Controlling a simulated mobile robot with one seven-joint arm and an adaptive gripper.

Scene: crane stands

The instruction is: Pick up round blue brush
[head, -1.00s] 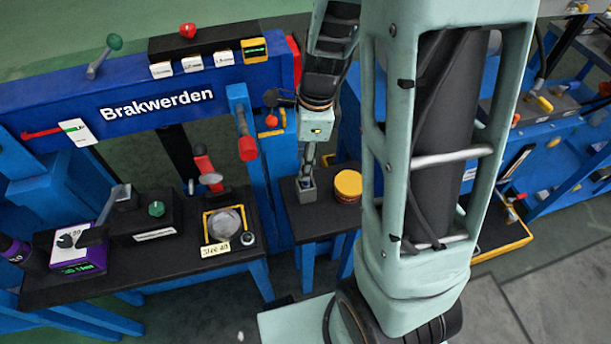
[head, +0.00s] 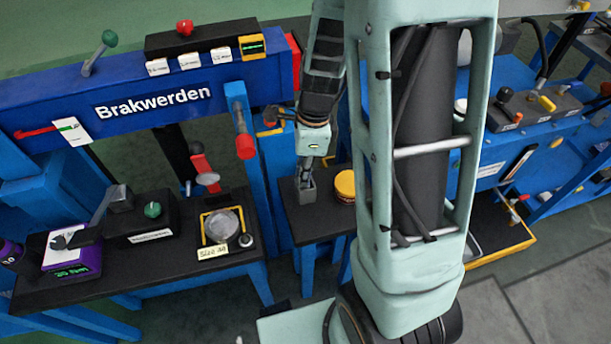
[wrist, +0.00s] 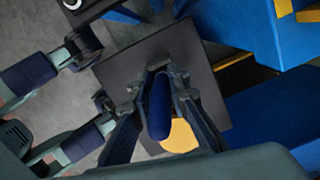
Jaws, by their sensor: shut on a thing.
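The round blue brush shows in the wrist view as a dark blue rounded, elongated piece (wrist: 159,106) between the two fingers. My gripper (wrist: 164,76) is shut on it, over the dark top of a small table. In the head view my gripper (head: 306,172) is low over the same small table, just above a small grey square piece (head: 306,193). I cannot make out the brush in the head view, and its lower end is hidden in the wrist view.
A yellow-lidded round tin (head: 345,184) stands close to the right of my gripper on the small dark table (head: 318,222). A larger dark table (head: 150,265) holds several devices. My arm hides part of the right side.

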